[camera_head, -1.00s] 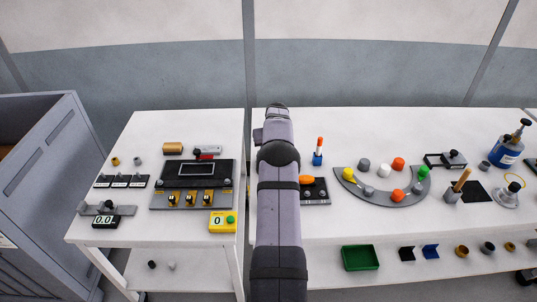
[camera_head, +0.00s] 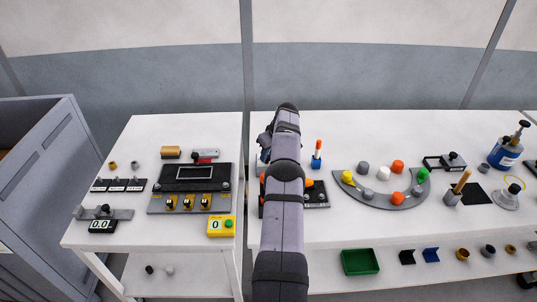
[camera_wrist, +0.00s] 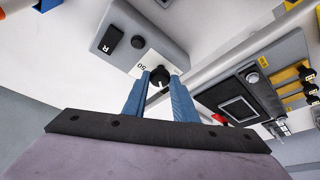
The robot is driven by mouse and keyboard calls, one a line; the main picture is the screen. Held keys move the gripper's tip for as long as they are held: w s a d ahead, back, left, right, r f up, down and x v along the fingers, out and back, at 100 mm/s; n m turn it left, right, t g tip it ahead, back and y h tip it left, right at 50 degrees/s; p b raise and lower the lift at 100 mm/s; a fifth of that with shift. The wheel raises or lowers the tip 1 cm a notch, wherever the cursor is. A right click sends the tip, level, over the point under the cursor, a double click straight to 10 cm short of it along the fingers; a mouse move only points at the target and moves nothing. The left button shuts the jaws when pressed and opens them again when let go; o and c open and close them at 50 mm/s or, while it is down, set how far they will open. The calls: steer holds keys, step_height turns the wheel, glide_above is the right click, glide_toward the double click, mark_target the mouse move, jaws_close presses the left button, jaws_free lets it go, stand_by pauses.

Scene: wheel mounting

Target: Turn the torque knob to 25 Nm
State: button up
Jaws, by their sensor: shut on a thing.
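In the wrist view the black torque knob (camera_wrist: 160,75) sits on a grey box (camera_wrist: 163,45) beside a white label whose readable mark looks like "50". My gripper (camera_wrist: 160,79) has its two blue fingers shut on the knob, one on each side. A small white mark shows on the knob; the setting it points to cannot be read. In the head view my arm hides the knob and my fingertips.
The grey box also carries a black rocker marked R (camera_wrist: 110,40). A black panel with a screen (camera_head: 195,172) and a yellow counter box (camera_head: 221,226) stand on the left table. A curved grey tray (camera_head: 385,198) holds coloured caps on the right table.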

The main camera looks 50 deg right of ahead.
steer(key=o, duration=1)
steer(key=shift+o, duration=0.2)
steer(key=shift+r, duration=0.15)
steer(key=b+v, duration=0.2)
steer(key=v, duration=0.5)
steer(key=shift+s, duration=0.1)
